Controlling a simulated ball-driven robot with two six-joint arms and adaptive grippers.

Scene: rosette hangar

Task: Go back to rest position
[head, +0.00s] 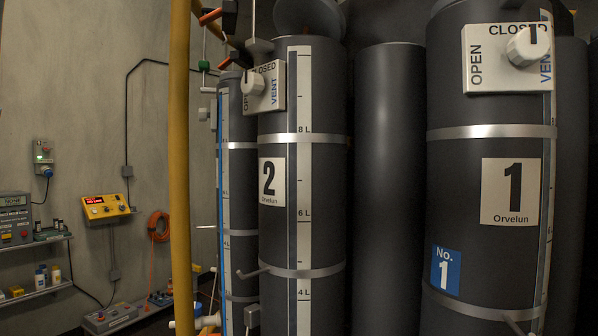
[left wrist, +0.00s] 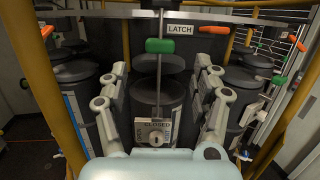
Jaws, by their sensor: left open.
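My left gripper (left wrist: 161,75) shows in the left wrist view, its two grey fingers spread wide apart with nothing held between them. Behind the gap stand a dark cylinder (left wrist: 158,92) and a pale valve box (left wrist: 154,133) with a round knob. A thin upright rod with a green handle (left wrist: 160,46) runs down between the fingers, in front of a dark panel marked LATCH (left wrist: 180,29). I cannot tell whether the fingers touch anything. Neither gripper shows in the head view, and my right gripper is not seen.
Tall dark tanks numbered 2 (head: 271,181) and 1 (head: 511,190) fill the head view's middle and right, each with a vent knob box. A yellow post (head: 180,170) stands left of them. Wall shelves (head: 35,243) and a yellow control box (head: 105,207) are at left.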

